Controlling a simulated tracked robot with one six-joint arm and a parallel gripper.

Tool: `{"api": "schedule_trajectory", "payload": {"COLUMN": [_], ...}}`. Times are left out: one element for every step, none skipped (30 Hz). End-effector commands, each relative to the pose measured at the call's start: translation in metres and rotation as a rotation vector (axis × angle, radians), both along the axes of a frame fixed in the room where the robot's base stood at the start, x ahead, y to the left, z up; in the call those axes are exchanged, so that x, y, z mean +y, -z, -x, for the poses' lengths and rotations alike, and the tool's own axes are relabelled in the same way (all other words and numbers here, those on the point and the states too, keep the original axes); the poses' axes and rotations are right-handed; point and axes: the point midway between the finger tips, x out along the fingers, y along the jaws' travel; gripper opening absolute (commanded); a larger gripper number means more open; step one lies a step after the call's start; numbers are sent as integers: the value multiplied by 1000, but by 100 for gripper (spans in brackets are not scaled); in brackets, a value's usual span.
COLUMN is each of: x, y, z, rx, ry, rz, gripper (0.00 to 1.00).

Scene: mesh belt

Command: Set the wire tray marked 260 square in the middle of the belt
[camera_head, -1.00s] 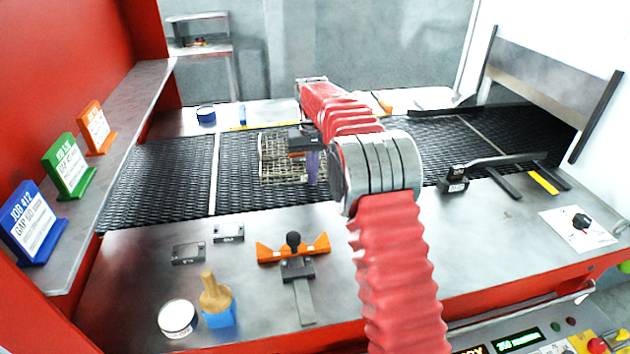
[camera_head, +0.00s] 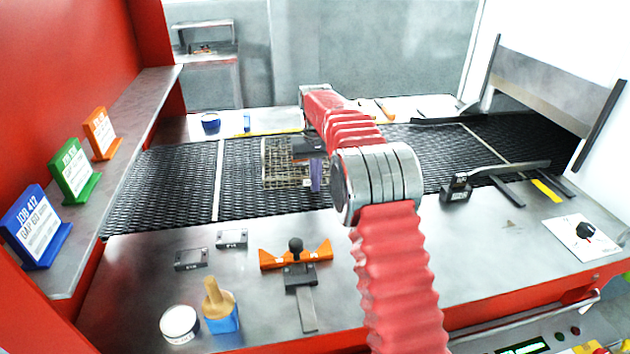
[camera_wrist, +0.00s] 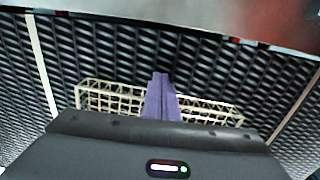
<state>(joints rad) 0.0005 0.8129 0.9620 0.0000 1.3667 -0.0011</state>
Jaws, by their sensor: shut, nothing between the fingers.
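A pale wire tray (camera_head: 279,168) lies on the black mesh belt (camera_head: 177,180), left of my arm in the head view. No number on it is legible. In the wrist view the tray (camera_wrist: 110,101) shows partly behind my gripper's dark body, its edge sloping down to the right. My gripper (camera_head: 316,188) has purple fingers and is at the tray's right part in the head view. In the wrist view the gripper (camera_wrist: 161,76) is shut, its fingers together and empty, overlapping the tray's edge. I cannot tell whether they touch it.
A pale line (camera_head: 218,180) crosses the belt left of the tray. An orange clamp-like fixture (camera_head: 295,256), two small grey blocks (camera_head: 191,259), a blue-based brush (camera_head: 220,308) and a white round tin (camera_head: 179,324) stand on the front ledge. A black stop (camera_head: 457,188) sits right of my arm.

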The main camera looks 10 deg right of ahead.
Motion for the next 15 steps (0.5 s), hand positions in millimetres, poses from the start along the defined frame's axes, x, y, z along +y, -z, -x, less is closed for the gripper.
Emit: {"api": "schedule_trajectory", "payload": {"x": [0,0,0,0,0,0,0,0,0,0,0,0,0,0,0], "y": [-1,-1,0,0,0,0,0,0,0,1,1,-2,-6,-9,-13], "z": [3,5,7,8,10,12,13,15,17,18,19,20,19,19,19], "rx": [1,0,0,0,0,1,1,1,1,1,1,-1,-2,-1,-1], "ry": [0,0,0,0,0,0,0,0,0,0,0,0,0,0,0], "rz": [0,0,0,0,0,0,0,0,0,0,0,0,0,0,0], "gripper": [0,0,0,0,0,0,0,0,0,0,0,0,0,0,0]}}
